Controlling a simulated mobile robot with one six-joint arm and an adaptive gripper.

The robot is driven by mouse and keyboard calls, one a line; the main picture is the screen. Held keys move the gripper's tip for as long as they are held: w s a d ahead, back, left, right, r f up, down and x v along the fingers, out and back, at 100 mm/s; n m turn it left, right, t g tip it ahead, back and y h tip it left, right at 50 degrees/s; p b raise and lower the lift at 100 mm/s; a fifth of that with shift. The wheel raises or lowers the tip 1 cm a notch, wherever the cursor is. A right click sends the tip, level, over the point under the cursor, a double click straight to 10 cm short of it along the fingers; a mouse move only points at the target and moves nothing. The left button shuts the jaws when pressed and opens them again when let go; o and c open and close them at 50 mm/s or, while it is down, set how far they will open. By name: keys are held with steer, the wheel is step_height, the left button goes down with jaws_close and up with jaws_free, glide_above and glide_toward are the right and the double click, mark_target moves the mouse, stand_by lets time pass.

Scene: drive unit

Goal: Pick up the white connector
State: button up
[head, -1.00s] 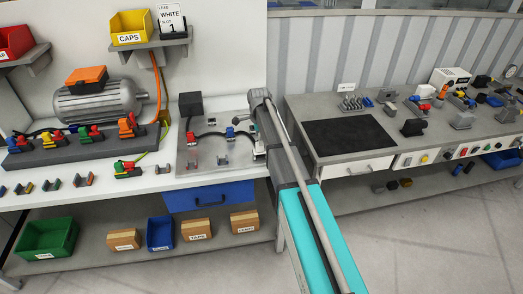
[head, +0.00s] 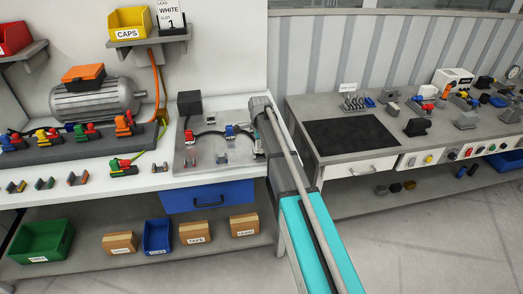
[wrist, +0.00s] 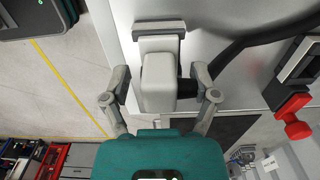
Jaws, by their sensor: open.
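The white connector (wrist: 158,82) is a pale rounded block in the wrist view, seated at a grey bracket (wrist: 159,28) on the metal plate (wrist: 225,18). A black cable (wrist: 235,50) runs from its right side. My gripper (wrist: 159,90) is open, with one finger on each side of the connector. A gap shows on the left; the right finger is close to the cable end. Whether either finger touches is unclear. In the head view my arm hides the gripper and most of the connector.
A red connector part (wrist: 292,115) lies right in the wrist view. In the head view, a blue connector (head: 230,131) and a black box (head: 189,103) stand on the plate. A motor (head: 95,100) and coloured connectors are left. A bench with a black mat (head: 344,136) is right.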

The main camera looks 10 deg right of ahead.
stand_by(0.5)
jaws_close()
